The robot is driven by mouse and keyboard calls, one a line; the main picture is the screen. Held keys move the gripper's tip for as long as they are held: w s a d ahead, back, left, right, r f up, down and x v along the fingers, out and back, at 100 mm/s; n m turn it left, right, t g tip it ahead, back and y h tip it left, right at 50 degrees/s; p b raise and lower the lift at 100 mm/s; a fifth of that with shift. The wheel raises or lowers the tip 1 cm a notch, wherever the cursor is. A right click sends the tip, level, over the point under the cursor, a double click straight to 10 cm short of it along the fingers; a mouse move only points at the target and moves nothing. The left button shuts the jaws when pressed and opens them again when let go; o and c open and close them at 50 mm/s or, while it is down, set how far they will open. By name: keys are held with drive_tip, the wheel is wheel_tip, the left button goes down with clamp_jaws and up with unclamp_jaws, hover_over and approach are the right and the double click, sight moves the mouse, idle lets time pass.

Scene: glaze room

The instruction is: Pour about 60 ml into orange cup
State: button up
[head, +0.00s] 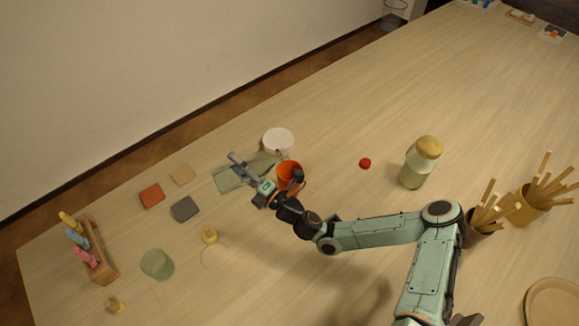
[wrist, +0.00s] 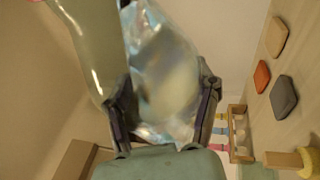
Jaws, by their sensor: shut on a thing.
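The orange cup (head: 289,168) stands on the table, partly hidden behind the dark parts of my gripper (head: 267,170). In the wrist view my gripper (wrist: 166,104) is shut on a clear vessel (wrist: 165,75), with pale, whitish contents or reflections inside. The vessel looks tilted, and it is hard to make out in the head view. My gripper is right beside the cup, at its left. The cup does not clearly show in the wrist view. I cannot tell whether liquid is flowing or how much is in the cup.
A white round container (head: 278,140) stands just behind the cup, near a greenish cloth (head: 228,182). A corked jar (head: 417,166) and a small red object (head: 365,163) are to the right. Flat tiles (head: 184,209) and a wooden rack (head: 97,262) are to the left.

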drive_tip(key=shift+r, duration=0.2)
drive_tip(key=shift+s+a+m+b, duration=0.2)
drive_tip(key=shift+a+m+b, duration=0.1)
drive_tip(key=shift+a, duration=0.2)
idle(0.3)
drive_tip(key=shift+s+a+r, duration=0.1)
drive_tip(key=shift+s+a, duration=0.05)
drive_tip(key=shift+s, duration=0.05)
drive_tip(key=shift+s+r+m+t+b, duration=0.1)
drive_tip(key=shift+r+m+t+b, duration=0.2)
drive_tip(key=shift+m+b, duration=0.15)
idle(0.7)
drive_tip(key=shift+s+a, duration=0.15)
drive_tip(key=shift+a, duration=0.15)
drive_tip(key=shift+r+m, duration=0.2)
drive_tip(key=shift+m, duration=0.05)
idle(0.5)
